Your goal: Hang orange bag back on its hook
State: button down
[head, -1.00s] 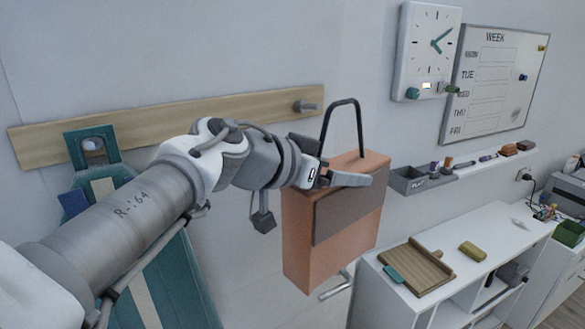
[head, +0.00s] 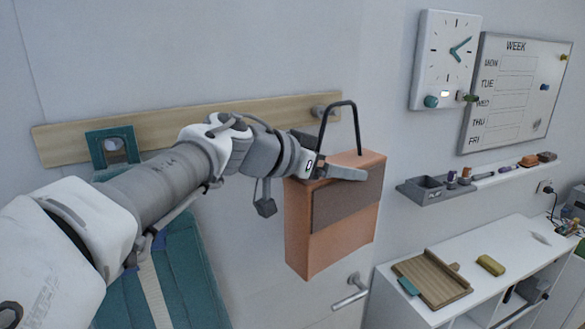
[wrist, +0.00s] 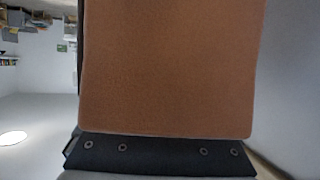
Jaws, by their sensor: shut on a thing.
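The orange bag (head: 300,235) has a brown-grey front panel and a dark arched handle (head: 357,125). It hangs upright from my gripper (head: 335,172), which is shut on it at its top. In the wrist view the bag's orange face (wrist: 170,70) fills most of the picture, with a dark band below. A grey hook (head: 323,111) sticks out from the right end of the wooden rail (head: 230,108). In the head view the handle's arch stands right by this hook, a little to its right. I cannot tell whether the two touch.
A teal bag (head: 178,265) hangs at the rail's left end, partly behind my arm. A door handle (head: 350,292) is below the orange bag. To the right are a grey wall tray (head: 420,190), a clock (head: 444,60), a whiteboard (head: 515,95) and a white shelf desk (head: 400,300).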

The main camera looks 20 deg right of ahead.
aim_at(329, 157)
jog(key=shift+w, duration=1.55)
jog(key=shift+w+a+f+b, duration=0.1)
jog(key=shift+w+f+b, duration=0.25)
jog(key=shift+w+f, duration=0.2)
